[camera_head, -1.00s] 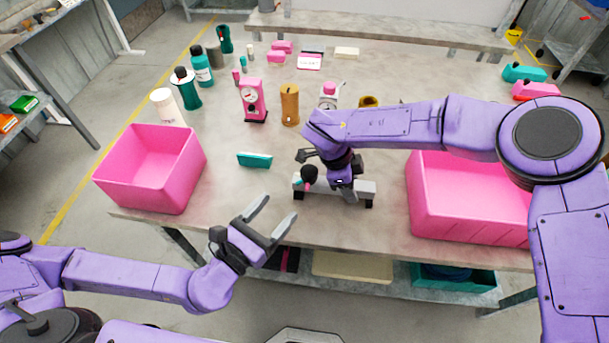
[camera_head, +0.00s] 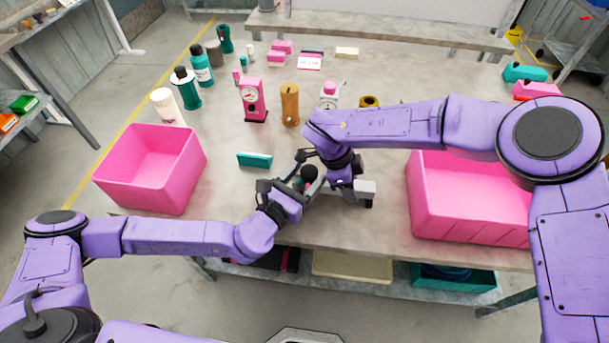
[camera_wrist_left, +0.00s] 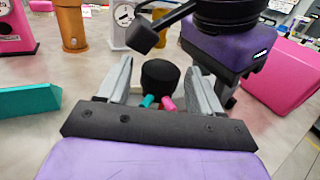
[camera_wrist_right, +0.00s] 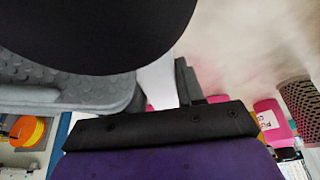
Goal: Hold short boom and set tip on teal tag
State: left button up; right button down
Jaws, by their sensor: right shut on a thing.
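A low grey device (camera_head: 363,188) with dark feet stands near the table's front edge. At its left end is a black round knob (camera_head: 309,172), with a small teal tag (camera_wrist_left: 148,101) and a pink tag (camera_wrist_left: 168,104) below it in the left wrist view. My left gripper (camera_head: 310,182) is open, its fingers on either side of the knob with visible gaps. My right gripper (camera_head: 342,178) is shut just right of the knob, over the device. In the right wrist view a large black round part hides most of its grip; a pale piece (camera_wrist_right: 158,82) shows beside a finger. I cannot make out the short boom clearly.
A teal block (camera_head: 254,160) lies left of the device. Pink bins stand at the left (camera_head: 150,185) and right (camera_head: 465,222). A pink dial device (camera_head: 253,98), an ochre cylinder (camera_head: 290,105) and several bottles stand behind. Both arms are close together over the device.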

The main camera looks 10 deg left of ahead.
pick_arm(q)
jog(key=c, duration=0.8)
jog(key=shift+c, duration=0.2)
jog(key=shift+n+y, duration=0.3)
jog(key=shift+y, duration=0.1)
jog(key=n+t+y, duration=0.1)
jog(key=y, duration=0.1)
jog(key=n+y, duration=0.2)
jog(key=shift+s+d+t+y, duration=0.1)
jog(key=shift+d+t+y, duration=0.3)
jog(key=shift+d+n+y, duration=0.1)
jog(key=shift+n+y, duration=1.5)
jog(key=shift+y, duration=1.1)
jog(key=o, duration=1.1)
